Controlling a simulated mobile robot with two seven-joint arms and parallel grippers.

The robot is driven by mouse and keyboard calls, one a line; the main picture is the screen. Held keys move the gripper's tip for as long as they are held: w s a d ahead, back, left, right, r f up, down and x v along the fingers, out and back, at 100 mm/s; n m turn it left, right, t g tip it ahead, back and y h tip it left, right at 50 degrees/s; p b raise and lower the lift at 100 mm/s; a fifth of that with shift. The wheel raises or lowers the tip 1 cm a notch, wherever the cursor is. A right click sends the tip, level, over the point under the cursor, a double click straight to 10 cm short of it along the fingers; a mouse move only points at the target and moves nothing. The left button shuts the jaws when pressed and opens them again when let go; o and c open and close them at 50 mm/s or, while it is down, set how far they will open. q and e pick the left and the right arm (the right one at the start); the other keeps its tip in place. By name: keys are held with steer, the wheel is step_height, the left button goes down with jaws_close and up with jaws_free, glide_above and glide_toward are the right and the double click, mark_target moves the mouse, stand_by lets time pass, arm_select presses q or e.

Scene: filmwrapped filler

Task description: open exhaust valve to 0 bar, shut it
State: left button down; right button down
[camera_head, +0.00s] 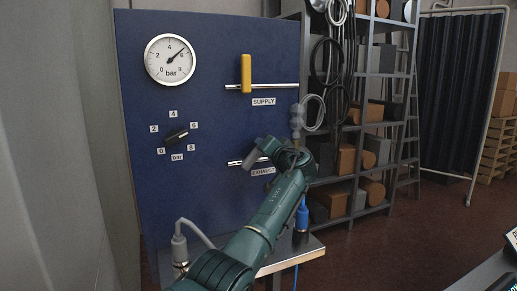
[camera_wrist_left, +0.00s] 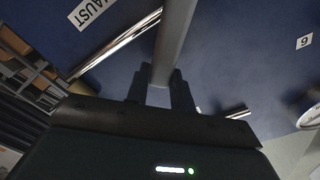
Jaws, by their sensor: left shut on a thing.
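The exhaust valve sits on the blue panel (camera_head: 215,190), low and right of its middle, on a short pipe above the EXHAUST label (camera_head: 263,172). My left gripper (camera_head: 268,152) is at this valve and hides much of it. In the left wrist view, my left gripper (camera_wrist_left: 161,88) is shut on the grey valve handle (camera_wrist_left: 174,40), which crosses the pipe (camera_wrist_left: 120,42) at an angle. The round gauge (camera_head: 170,60) has its needle between 4 and 6 bar. My right gripper is not in view.
The yellow supply handle (camera_head: 246,73) stands upright across its pipe, above the arm. A black knob (camera_head: 177,135) points towards 6 on its scale. A grey hose plug (camera_head: 297,115) hangs at the panel's right edge. Loaded shelves (camera_head: 375,100) stand behind on the right.

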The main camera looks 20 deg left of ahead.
arm_select(q)
steer(key=shift+w+d+f+m+b, duration=0.25)
steer(key=shift+f+m, duration=0.55)
steer(key=shift+m, duration=0.7)
steer(key=shift+w+d+f+m+b, duration=0.3)
steer(key=shift+f+m, duration=0.55)
steer(key=shift+m, duration=0.65)
steer(key=shift+w+d+f+m+b, duration=0.15)
steer(key=shift+w+f+m, duration=0.2)
steer(key=shift+f+m, duration=0.8)
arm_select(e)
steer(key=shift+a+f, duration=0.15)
arm_select(q)
steer(key=shift+r+m, duration=0.3)
steer(key=shift+m, duration=0.05)
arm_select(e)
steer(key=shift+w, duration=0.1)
arm_select(q)
steer(key=c, duration=1.2)
jaws_free()
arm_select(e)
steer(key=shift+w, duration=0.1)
arm_select(q)
steer(key=shift+d, duration=0.1)
